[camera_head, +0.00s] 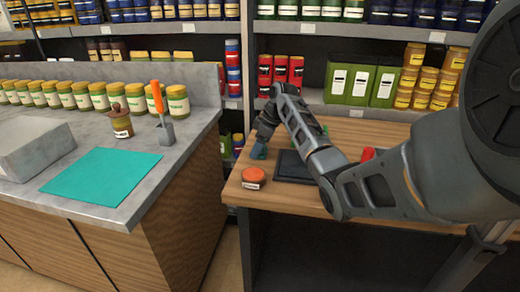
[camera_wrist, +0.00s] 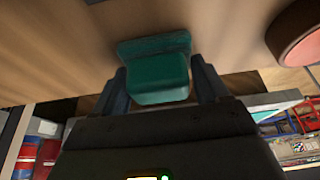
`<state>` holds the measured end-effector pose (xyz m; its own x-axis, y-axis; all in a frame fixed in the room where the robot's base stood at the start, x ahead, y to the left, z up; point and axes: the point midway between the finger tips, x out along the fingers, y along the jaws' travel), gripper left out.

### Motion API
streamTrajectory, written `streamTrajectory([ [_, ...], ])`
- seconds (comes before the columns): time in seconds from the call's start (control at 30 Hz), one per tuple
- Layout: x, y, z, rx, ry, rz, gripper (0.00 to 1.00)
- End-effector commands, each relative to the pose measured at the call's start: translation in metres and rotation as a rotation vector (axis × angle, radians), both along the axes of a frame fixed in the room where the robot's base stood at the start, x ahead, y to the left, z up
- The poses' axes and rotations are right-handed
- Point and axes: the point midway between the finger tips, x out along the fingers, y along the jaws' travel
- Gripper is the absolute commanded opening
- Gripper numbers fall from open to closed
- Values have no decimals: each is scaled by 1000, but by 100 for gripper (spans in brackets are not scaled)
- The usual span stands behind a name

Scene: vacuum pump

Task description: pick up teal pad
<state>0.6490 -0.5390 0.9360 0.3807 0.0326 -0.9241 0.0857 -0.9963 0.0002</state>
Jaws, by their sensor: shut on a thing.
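The teal pad (camera_wrist: 160,77) is a small block with a wider, darker slab along one side. In the wrist view it sits between the two fingers of my gripper (camera_wrist: 158,72), which are shut on it. In the head view the teal pad (camera_head: 258,151) shows small below my gripper (camera_head: 260,146), at the left back of the wooden table. I cannot tell whether it still touches the table. My gripper hides part of it in the head view.
A dark tray (camera_head: 295,167) lies to the right. A flat teal sheet (camera_head: 98,175) lies on the left counter. Stocked shelves stand behind.

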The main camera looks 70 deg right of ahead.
Motion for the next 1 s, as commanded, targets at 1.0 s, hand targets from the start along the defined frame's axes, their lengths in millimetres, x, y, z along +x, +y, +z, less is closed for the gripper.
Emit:
streamTrajectory([
  [1.0,-57,-19,75,-3,-2,-6,44],
])
